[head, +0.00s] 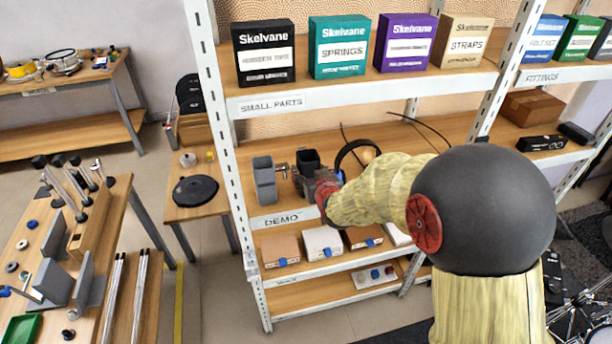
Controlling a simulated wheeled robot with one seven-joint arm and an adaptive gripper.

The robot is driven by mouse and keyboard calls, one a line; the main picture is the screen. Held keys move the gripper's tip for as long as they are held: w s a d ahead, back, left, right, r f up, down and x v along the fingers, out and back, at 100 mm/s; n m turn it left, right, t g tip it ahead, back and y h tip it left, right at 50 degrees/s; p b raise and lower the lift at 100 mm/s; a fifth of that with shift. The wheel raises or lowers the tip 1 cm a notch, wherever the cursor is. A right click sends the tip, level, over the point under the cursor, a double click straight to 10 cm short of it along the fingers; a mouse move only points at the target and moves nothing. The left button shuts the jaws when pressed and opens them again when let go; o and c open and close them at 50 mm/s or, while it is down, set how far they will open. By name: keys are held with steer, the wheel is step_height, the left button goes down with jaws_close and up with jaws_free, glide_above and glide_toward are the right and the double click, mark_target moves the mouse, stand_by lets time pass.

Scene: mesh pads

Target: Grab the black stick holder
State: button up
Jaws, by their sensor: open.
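A black open-topped holder (308,158) stands on the middle shelf, the one labelled DEMO. My gripper (299,180) reaches in from the right at the front of this holder and hides its lower part. My gripper is open. It looks very close to the holder, but I cannot tell whether they touch. A grey upright holder (264,182) stands just left of my gripper on the same shelf.
My arm covers the shelf's right part. A black ring-shaped thing (346,155) and thin dark cables lie behind. The white shelf post (222,130) stands to the left. Boxes (264,55) line the shelf above; small boxes (322,242) sit below.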

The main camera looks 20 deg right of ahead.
steer(key=shift+x, duration=1.55)
steer(key=shift+a, duration=0.1)
steer(key=shift+c, duration=1.4)
steer(key=shift+s, duration=0.1)
steer(key=c, duration=0.7)
steer(key=shift+c, duration=0.8)
